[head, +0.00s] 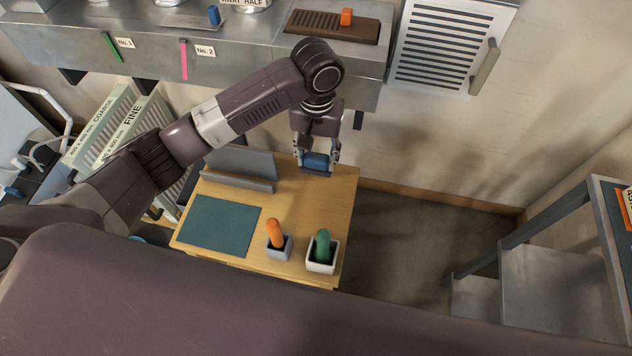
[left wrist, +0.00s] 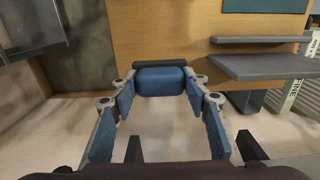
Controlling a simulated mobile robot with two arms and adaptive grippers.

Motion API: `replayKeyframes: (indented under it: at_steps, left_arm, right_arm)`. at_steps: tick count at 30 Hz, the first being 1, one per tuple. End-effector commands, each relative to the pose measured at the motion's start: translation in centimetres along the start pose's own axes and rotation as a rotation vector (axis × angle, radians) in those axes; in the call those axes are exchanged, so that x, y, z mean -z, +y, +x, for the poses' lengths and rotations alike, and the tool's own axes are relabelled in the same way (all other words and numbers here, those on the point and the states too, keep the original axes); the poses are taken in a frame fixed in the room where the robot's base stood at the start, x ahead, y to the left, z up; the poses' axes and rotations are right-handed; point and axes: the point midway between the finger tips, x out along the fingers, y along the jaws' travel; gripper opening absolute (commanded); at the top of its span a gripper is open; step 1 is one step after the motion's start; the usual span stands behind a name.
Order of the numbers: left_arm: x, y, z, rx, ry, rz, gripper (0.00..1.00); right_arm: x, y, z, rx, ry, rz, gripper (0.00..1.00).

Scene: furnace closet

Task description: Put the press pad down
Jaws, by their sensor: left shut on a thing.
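The press pad is a blue block (head: 317,161) with a dark strip on its far side. It also shows in the left wrist view (left wrist: 162,84), between the fingertips. My left gripper (head: 317,152) is shut on it and points down at the back right corner of the wooden table (head: 334,205). I cannot tell whether the pad touches the tabletop. In the left wrist view the gripper (left wrist: 160,92) has its blue-padded fingers on both sides of the blue block. My right gripper is not in view.
On the table are a grey angled stand (head: 238,181), a teal mat (head: 219,226), and two cups (head: 278,249) (head: 321,266) holding an orange and a green handle. A metal shelf (head: 250,50) runs behind. Open floor (head: 410,240) lies right, before grey steps (head: 550,285).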

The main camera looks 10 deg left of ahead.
Motion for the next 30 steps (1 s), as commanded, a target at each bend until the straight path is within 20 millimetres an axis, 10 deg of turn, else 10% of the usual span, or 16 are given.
replayKeyframes:
  at_steps: [19,30]
  left_arm:
    - [0.0,0.0,10.3,0.0,-0.001,-0.001,0.12]
    - [0.0,0.1,11.2,-0.001,0.001,0.001,0.12]
  right_arm:
    - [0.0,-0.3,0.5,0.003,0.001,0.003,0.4]
    - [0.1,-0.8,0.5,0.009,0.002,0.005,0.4]
